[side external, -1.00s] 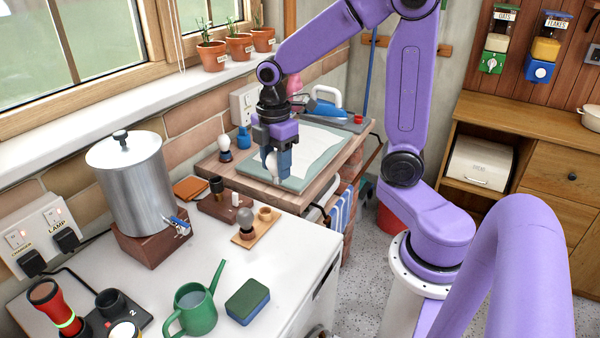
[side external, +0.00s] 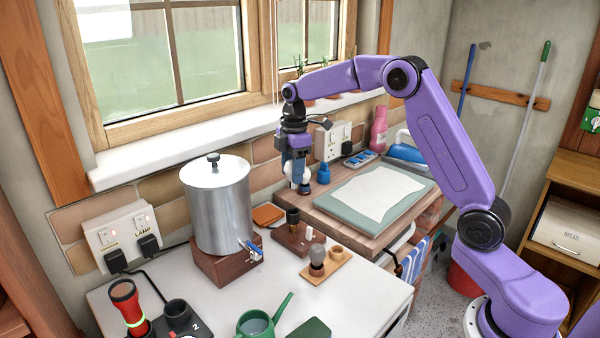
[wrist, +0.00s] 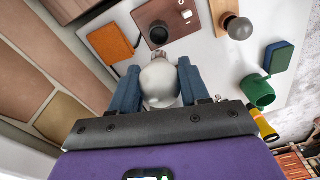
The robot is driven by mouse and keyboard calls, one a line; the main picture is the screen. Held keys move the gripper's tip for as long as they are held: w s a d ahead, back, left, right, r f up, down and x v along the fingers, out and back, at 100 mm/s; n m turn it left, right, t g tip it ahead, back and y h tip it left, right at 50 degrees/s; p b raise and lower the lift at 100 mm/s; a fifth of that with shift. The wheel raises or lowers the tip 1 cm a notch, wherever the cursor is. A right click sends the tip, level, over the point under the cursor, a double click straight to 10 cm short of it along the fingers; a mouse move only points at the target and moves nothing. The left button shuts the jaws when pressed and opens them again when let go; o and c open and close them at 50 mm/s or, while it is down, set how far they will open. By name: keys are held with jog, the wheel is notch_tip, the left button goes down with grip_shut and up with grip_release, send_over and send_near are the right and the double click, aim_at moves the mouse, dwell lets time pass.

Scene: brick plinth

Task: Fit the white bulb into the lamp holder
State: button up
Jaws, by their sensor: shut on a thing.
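My gripper (side external: 298,180) is shut on the white bulb (wrist: 159,84). In the wrist view the round glass sits between the two blue fingers (wrist: 158,88), with its metal cap pointing away from my gripper. In the side view the fingers hide part of the bulb. The lamp holder is a dark upright socket (side external: 292,216) on a brown base (side external: 297,238) with a white switch. The socket's open mouth shows in the wrist view (wrist: 158,34), beyond the bulb's cap and apart from it. My gripper is above and behind the holder in the side view.
A grey bulb (side external: 317,260) stands on a small wooden tray (side external: 324,278) right of the holder. A metal urn (side external: 218,208) stands to the left. An orange pad (side external: 268,214) lies behind. A blue item (side external: 323,173) stands close to my gripper. A green watering can (side external: 256,325) is in front.

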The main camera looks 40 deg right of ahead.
aim_at(293, 188)
jog(key=shift+f, duration=2.9)
jog(key=shift+f, duration=1.85)
jog(key=o, duration=1.1)
